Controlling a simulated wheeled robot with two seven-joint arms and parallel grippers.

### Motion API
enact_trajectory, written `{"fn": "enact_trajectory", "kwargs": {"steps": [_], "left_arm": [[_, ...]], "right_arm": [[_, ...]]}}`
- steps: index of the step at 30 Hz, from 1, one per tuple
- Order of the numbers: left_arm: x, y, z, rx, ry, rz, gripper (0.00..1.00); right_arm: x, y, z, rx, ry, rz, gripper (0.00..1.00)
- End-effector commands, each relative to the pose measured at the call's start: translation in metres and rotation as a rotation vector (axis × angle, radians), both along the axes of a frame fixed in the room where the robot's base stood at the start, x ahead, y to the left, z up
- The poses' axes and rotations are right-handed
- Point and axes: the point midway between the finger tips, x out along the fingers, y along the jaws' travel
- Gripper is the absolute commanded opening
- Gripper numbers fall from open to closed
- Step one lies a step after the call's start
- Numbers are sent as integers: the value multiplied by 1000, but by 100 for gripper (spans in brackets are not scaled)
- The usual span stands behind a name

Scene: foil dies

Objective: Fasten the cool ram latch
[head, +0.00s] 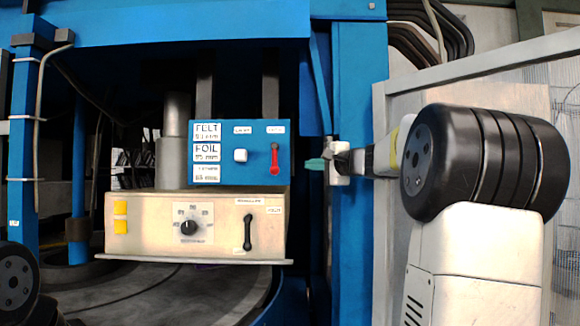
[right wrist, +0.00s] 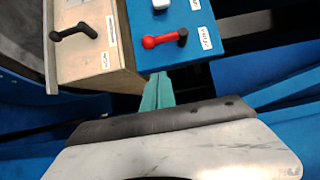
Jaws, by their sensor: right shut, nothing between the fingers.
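A blue panel (head: 235,168) carries a red-handled lever (head: 275,160) that hangs straight down, and a white knob (head: 240,155). Below it, a beige box (head: 150,236) carries a black lever (head: 248,232), also pointing down. The small labels are too blurred to tell which one is the cool ram latch. My right gripper (head: 313,164) is shut and empty, just right of the blue panel and apart from the red lever. In the right wrist view its teal fingertips (right wrist: 157,90) are near the panel edge, with the red lever (right wrist: 163,39) and black lever (right wrist: 73,33) beyond. My left gripper is out of view.
The beige box also has a round black dial (head: 189,227) and yellow squares. A blue upright post (head: 360,90) stands behind my right gripper. A dark round table (head: 180,290) lies under the box. A grey frame (head: 480,65) stands at the right.

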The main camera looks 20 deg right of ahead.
Motion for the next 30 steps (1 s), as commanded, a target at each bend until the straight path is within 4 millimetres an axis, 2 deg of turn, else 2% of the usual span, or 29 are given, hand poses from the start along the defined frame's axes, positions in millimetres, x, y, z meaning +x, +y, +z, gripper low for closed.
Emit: {"fn": "enact_trajectory", "kwargs": {"steps": [6,11,15,18,30], "left_arm": [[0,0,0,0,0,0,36],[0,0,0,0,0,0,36],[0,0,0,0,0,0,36],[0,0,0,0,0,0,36],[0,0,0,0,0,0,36]], "right_arm": [[46,16,-1,-2,2,4,0],[77,26,-1,0,1,4,0],[85,46,0,-1,0,4,0],[90,54,-1,0,1,3,0],[93,60,0,0,1,1,0]]}}
